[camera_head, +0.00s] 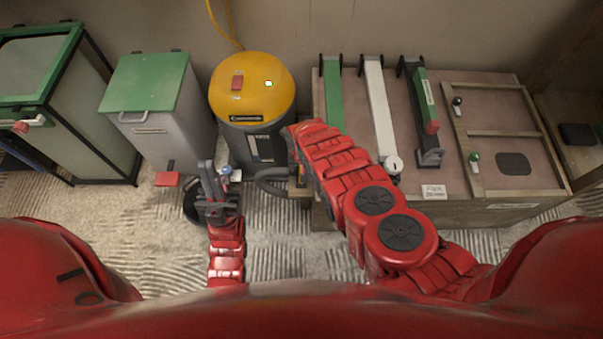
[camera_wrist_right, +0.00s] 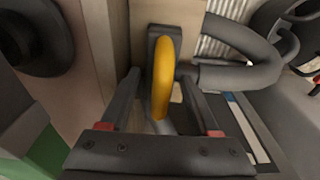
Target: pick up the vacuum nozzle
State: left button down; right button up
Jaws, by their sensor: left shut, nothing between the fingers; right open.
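The vacuum (camera_head: 252,90) has a yellow top and a grey body and stands by the wall. Its dark hose (camera_head: 268,183) runs toward the side of the wooden cabinet; the hose also shows in the right wrist view (camera_wrist_right: 245,75). There, a yellow curved grip (camera_wrist_right: 163,70), apparently part of the nozzle, stands out from a dark piece on a wooden face. My right gripper (camera_wrist_right: 160,80) is open, with one finger on each side of the yellow grip; contact cannot be told. My right arm hides the gripper in the head view. My left gripper (camera_head: 210,172) is shut and empty.
A black bucket (camera_head: 190,209) stands under my left gripper. A green-lidded bin (camera_head: 150,85) with a red pedal is left of the vacuum. The wooden cabinet (camera_head: 505,105) on the right carries several long tools and a wooden frame. The textured floor in front is mostly clear.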

jog(key=shift+w+f, duration=0.1)
jog(key=shift+f, duration=0.4)
grip_shut()
